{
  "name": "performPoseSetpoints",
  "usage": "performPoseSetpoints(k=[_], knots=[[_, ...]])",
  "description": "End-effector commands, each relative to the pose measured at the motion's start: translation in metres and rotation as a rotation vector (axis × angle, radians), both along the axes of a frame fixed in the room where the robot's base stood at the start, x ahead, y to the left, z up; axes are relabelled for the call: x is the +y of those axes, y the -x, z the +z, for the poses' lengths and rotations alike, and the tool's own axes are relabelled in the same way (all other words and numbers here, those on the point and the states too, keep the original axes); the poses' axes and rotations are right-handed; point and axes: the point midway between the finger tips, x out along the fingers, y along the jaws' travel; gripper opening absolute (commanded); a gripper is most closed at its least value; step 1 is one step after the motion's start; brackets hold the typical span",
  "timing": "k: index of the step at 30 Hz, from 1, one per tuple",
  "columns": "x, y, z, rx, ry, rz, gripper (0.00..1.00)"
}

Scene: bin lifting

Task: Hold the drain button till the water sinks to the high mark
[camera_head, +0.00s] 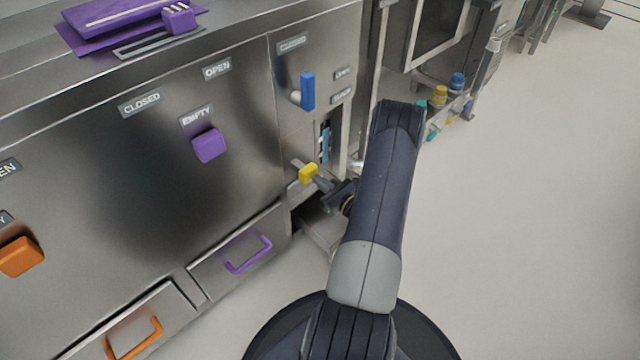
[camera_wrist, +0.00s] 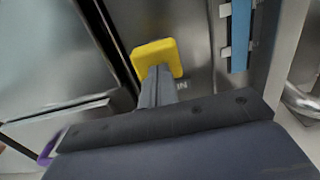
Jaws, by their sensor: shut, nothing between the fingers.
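The yellow drain button (camera_head: 308,173) sits low on the narrow metal panel. In the wrist view the same yellow block (camera_wrist: 157,57) is at the fingertips, with a label ending in "IN" partly hidden beside it. My gripper (camera_head: 324,183) is shut and empty, its tips at the button. They look in contact, but how far the button is pressed I cannot tell. The blue water gauge (camera_head: 326,144) is just right of and above the button. In the wrist view the blue column (camera_wrist: 241,38) has small pale tabs on its left; their wording is unreadable and the column's top is out of frame.
A blue lever (camera_head: 308,91) stands above the button. A purple knob (camera_head: 208,145) and a purple-handled drawer (camera_head: 248,255) are to the left. An open recess (camera_head: 318,224) is below the button. Bottles (camera_head: 439,95) stand on a shelf behind. The floor at right is clear.

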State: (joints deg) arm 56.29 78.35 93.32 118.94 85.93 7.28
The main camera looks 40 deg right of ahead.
Motion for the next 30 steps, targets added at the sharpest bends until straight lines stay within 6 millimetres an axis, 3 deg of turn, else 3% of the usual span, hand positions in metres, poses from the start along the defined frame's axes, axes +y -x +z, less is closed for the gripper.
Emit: performPoseSetpoints(k=[12, 19, 30], knots=[[0.0, -0.004, 0.0, 0.0, 0.0, 0.0, 0.0], [0.002, -0.023, -0.001, -0.001, 0.002, 0.001, 0.0], [0.002, -0.025, 0.001, -0.001, 0.003, 0.001, 0.0]])
